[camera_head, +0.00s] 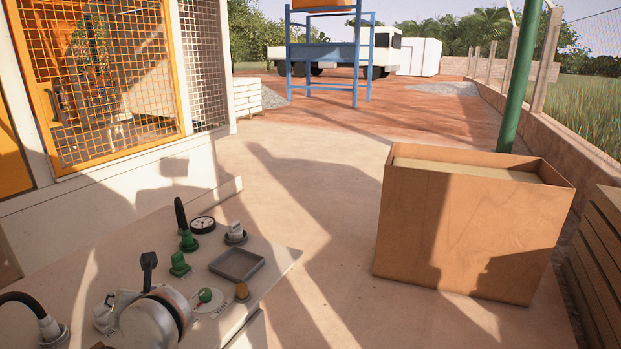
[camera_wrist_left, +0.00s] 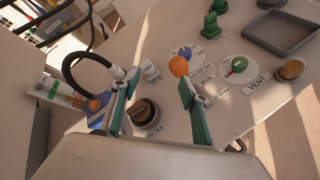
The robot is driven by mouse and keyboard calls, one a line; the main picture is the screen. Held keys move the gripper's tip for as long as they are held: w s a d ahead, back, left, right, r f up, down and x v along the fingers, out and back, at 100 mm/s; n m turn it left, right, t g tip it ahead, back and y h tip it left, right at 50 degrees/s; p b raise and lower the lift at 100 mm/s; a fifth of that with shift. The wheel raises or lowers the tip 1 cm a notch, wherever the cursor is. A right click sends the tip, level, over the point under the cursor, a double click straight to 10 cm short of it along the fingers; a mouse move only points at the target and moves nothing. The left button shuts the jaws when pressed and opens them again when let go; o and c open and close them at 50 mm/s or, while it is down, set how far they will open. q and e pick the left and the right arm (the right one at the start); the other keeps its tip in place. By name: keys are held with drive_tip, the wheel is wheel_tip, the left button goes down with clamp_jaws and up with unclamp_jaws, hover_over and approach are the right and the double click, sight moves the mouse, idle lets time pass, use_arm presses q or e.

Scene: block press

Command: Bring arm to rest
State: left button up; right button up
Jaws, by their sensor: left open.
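My left gripper (camera_wrist_left: 158,80) is open in the left wrist view, with its two teal-lined fingers spread over the control panel (camera_wrist_left: 232,120). Nothing is held between them. A brown round knob marked FILTER (camera_wrist_left: 142,114) shows between the fingers, and an orange ball knob (camera_wrist_left: 179,66) shows by the right fingertip. Whether either finger touches the panel parts I cannot tell. In the head view my left wrist (camera_head: 152,322) is over the lower left of the panel, and it hides part of it. My right gripper is not in view.
The panel also carries a green VENT knob (camera_head: 205,296), a gauge (camera_head: 203,225), a green switch (camera_head: 179,263) and a shallow grey tray (camera_head: 237,264). A black hose (camera_wrist_left: 75,62) arches beside the left finger. A large wooden box (camera_head: 465,235) stands right, with clear floor between.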

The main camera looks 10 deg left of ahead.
use_arm(q)
drive_tip(key=s+a+r+m+t+y+p, duration=0.25)
drive_tip(key=s+r+m+t+y, duration=0.2)
drive_tip(key=r+m+y, duration=0.45)
drive_tip(key=d+f+m+t+h+p, duration=0.1)
drive_tip(key=d+f+m+t+h, duration=0.3)
drive_tip(key=d+m+t+h, duration=1)
drive_tip(key=s+d+f+m+g+h+p, duration=0.1)
drive_tip(key=s+d+f+m+g+h, duration=0.1)
drive_tip(key=d+f+m+g+h, duration=0.4)
drive_tip(key=s+d+f+m+g+h, duration=0.1)
drive_tip(key=s+d+f+m+g, duration=0.2)
drive_tip(key=f+m, duration=0.55)
drive_tip(key=s+d+f+m+g+p, duration=0.1)
drive_tip(key=s+f+m+g, duration=0.5)
drive_tip(key=s+f, duration=0.6)
wheel_tip(320, 180, down, 4)
drive_tip(key=shift+d+f, duration=0.15)
drive_tip(key=shift+d, duration=0.05)
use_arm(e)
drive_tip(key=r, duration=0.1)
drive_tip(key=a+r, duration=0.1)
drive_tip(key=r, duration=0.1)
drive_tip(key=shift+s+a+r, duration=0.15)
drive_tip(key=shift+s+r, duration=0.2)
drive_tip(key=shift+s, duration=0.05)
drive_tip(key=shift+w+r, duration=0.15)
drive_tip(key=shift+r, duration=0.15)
